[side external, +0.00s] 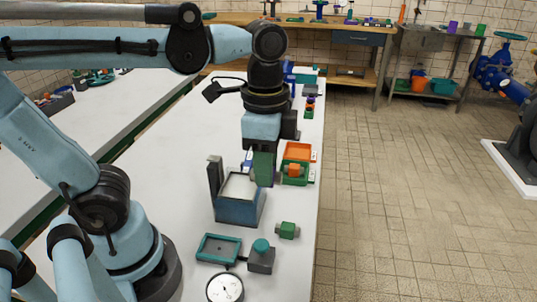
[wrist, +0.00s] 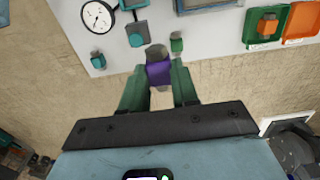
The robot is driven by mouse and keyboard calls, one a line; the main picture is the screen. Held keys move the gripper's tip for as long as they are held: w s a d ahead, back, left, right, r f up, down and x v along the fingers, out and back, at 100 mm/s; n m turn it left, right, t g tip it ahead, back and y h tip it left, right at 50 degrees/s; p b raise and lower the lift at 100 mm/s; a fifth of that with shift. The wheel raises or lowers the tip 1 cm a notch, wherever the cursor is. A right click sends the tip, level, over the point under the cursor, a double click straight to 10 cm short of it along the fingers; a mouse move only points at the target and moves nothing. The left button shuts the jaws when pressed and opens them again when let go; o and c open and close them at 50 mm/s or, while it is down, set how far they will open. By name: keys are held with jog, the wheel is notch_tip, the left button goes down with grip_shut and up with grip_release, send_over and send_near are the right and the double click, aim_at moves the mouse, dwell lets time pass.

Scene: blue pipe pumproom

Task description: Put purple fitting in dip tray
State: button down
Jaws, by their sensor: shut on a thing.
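My gripper (side external: 263,172) is shut on the purple fitting (wrist: 159,74), held between its two green fingers in the wrist view. The fitting has a grey end pointing away from the gripper. In the side view the fingers largely hide it. The gripper is above the table, behind and right of a blue open-topped box (side external: 238,210) with a pale inside and a dark upright post. A shallow teal tray (side external: 205,257) with a grey floor lies nearer the camera. I cannot tell which of these two is the dip tray.
A grey block with a teal knob (side external: 261,259), a green fitting (side external: 287,230) and a round dial (side external: 225,288) are near the front. An orange tray (side external: 297,149) and a green tray (wrist: 250,35) holding an orange fitting are near the table's right edge.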

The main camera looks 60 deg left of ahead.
jog(key=s, duration=0.1)
jog(key=s+a+r, duration=0.1)
jog(key=shift+s, duration=0.35)
send_over(241, 187)
notch_tip(241, 187, down, 7)
jog(key=shift+s+r, duration=0.1)
jog(key=shift+r, duration=0.1)
jog(key=shift+f, duration=2.1)
jog(key=shift+f, duration=0.1)
jog(key=c, duration=0.8)
grip_release()
jog(key=shift+c, duration=0.2)
